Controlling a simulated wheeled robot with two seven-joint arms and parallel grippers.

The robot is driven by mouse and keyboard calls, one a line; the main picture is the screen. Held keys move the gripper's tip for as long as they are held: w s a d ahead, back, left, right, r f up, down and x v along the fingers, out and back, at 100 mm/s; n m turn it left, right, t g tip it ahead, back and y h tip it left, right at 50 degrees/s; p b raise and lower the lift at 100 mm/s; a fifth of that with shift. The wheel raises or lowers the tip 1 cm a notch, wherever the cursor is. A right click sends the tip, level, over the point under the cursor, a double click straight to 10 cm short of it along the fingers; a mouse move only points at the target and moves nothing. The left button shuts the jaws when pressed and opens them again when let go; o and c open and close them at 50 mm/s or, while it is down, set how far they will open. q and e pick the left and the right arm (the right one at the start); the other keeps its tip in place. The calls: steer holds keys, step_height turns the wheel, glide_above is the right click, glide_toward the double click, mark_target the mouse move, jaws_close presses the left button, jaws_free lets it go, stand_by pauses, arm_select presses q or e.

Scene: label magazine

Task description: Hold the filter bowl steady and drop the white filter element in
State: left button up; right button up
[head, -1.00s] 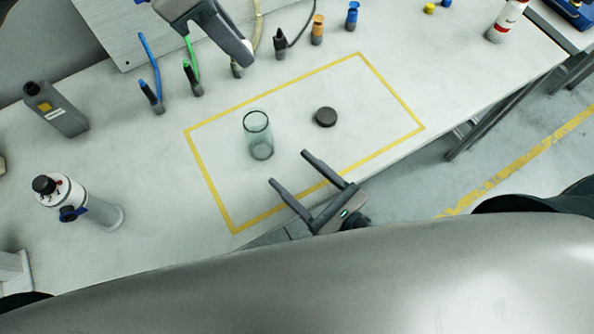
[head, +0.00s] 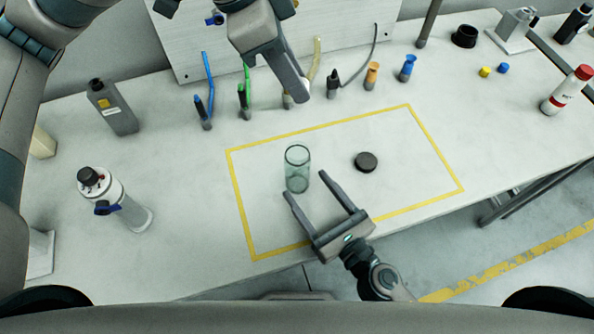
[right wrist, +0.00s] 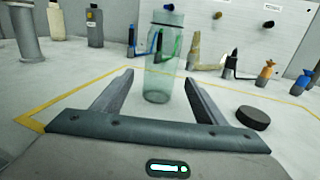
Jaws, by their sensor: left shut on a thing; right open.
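The filter bowl (head: 297,168) is a clear greenish cup standing upright inside the yellow outline on the bench. My right gripper (head: 305,185) is open, low at the bench, with its fingertips pointing at the bowl's near side. In the right wrist view the bowl (right wrist: 165,65) stands upright, centred between the open fingers (right wrist: 158,77), with a gap on both sides. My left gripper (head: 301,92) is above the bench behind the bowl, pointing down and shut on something. The white filter element is hidden or too small to make out there; I cannot see it clearly.
A black cap (head: 365,162) lies right of the bowl. A white-and-grey canister (head: 116,200) and a grey bottle (head: 113,108) stand left. Hoses with coloured fittings (head: 242,98) line the back panel. The outlined area (head: 415,185) right of the cap is free.

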mark_target(303, 183)
steer(key=shift+x, duration=2.95)
steer(key=c, duration=1.2)
